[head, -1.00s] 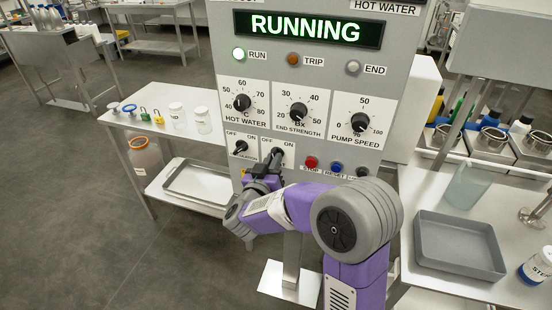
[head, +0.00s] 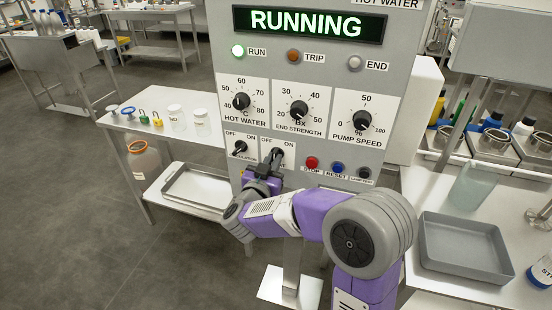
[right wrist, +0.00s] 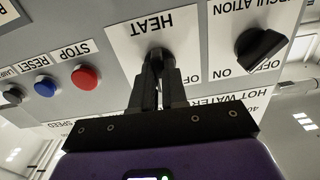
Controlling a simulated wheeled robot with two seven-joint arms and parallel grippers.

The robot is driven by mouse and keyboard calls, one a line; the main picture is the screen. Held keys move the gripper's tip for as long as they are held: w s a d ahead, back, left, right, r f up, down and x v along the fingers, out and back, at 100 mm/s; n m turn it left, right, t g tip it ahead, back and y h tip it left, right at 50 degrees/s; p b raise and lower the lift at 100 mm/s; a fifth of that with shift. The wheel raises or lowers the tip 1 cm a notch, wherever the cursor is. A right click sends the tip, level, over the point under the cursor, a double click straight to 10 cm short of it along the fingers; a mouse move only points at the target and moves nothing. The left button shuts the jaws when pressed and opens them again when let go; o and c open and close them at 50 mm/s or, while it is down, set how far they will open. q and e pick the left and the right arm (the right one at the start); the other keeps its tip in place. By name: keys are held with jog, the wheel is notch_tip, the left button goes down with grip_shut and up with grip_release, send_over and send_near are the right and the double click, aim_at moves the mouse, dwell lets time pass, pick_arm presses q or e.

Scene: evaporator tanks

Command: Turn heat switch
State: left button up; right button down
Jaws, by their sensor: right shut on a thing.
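The heat switch (right wrist: 158,58) is a black knob on a white plate marked HEAT, upside down in the right wrist view. My right gripper (right wrist: 162,72) is shut on this knob, one finger on each side. In the head view the switch (head: 277,153) is on the lower panel, right of a similar black circulation knob (head: 240,147). There my right gripper (head: 268,170) reaches up to it from below and covers part of its label. The fingers hide much of the knob, so its exact setting is unclear. My left gripper is out of view.
The panel display (head: 306,24) reads RUNNING and the green RUN lamp (head: 238,51) is lit. A red stop button (head: 312,162) and a blue reset button (head: 337,167) sit close to the right. A grey tray (head: 425,258) lies on the right bench.

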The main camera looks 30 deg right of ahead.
jog(key=shift+m, duration=0.4)
jog(key=shift+m+b, duration=1.1)
